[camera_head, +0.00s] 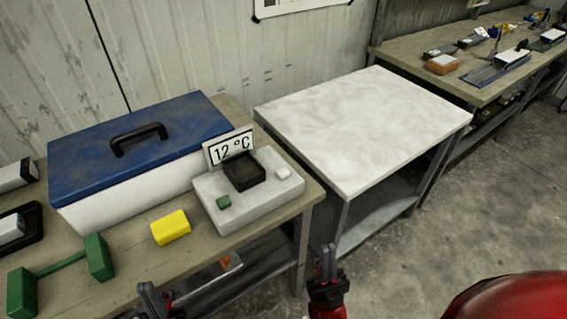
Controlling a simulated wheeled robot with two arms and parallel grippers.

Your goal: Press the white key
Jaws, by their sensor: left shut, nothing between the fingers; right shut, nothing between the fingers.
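The white key (283,173) is a small pale block on the right part of the top of a light grey device (255,203) on the wooden bench. A sign reading "12 °C" (230,149) stands at the back of the device. My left gripper (153,299) is shut and empty at the bottom edge, in front of the bench. My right gripper (325,263) is shut and empty, below and right of the device, apart from it.
A blue-lidded cool box (140,143) stands behind and left of the device. A yellow block (170,227) and a green dumbbell-shaped piece (60,265) lie on the bench. The marble-topped table (365,125) to the right is bare.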

